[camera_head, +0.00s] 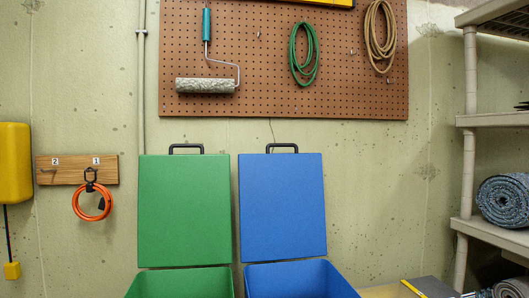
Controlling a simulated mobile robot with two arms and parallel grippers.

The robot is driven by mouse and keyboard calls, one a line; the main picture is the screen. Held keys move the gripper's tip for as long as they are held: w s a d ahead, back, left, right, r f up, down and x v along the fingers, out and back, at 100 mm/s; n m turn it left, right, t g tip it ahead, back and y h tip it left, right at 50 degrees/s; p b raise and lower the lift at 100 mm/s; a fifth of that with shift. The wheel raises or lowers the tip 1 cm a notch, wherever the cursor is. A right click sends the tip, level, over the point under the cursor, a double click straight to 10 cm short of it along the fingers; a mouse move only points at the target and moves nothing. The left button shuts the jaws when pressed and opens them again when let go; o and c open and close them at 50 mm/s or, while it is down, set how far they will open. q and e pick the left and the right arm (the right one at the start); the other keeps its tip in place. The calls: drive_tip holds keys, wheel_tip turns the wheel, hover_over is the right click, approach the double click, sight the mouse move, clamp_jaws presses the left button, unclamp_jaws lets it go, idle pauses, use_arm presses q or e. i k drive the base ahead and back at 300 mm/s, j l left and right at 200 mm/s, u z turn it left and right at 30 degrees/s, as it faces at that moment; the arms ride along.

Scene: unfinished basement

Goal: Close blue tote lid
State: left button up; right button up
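The blue tote (300,279) stands at the bottom middle of the head view, cut off by the lower edge. Its blue lid (283,207) stands upright, open, behind the tote's opening, with a black handle (282,147) on its top edge. The tote's floor is out of frame. A green tote (182,284) stands just to its left, with its green lid (184,211) also upright and open. Neither of my grippers shows in the view.
A brown pegboard (262,107) with a paint roller and coiled cords hangs on the wall above. A grey shelf unit (469,160) with rolled mats stands at right. A yellow box (14,163) and a hook board (52,164) with an orange cord are at left.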

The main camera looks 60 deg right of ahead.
sight(282, 199)
drive_tip(key=i+j+z, duration=0.15)
drive_tip(key=z, duration=1.35)
